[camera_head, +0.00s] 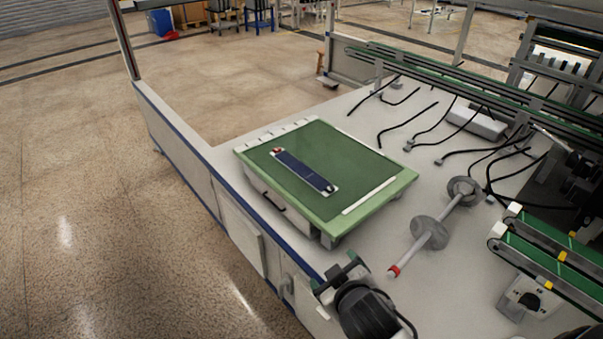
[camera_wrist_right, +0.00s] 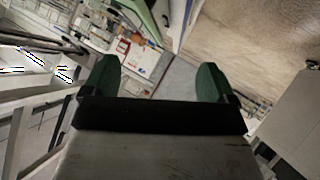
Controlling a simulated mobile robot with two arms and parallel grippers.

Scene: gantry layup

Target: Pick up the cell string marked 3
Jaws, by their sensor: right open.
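One dark blue cell string (camera_head: 303,170) lies flat and slantwise on the green top of a layup plate (camera_head: 345,155). It has pale ends and a small reddish spot at its far left end. I cannot read any number on it. My right gripper (camera_head: 341,273) is at the bottom of the head view, in front of the plate's near corner and apart from the string. In the right wrist view my right gripper (camera_wrist_right: 158,80) shows two green fingers spread wide with nothing between them. My left gripper is not in view.
The plate rests on a pale bench (camera_head: 400,205). A grey rod with round discs (camera_head: 430,232) lies right of it. Black cables (camera_head: 410,125) spread behind, near green rails (camera_head: 440,70). A green conveyor (camera_head: 550,262) stands at right. Open floor (camera_head: 80,200) lies left.

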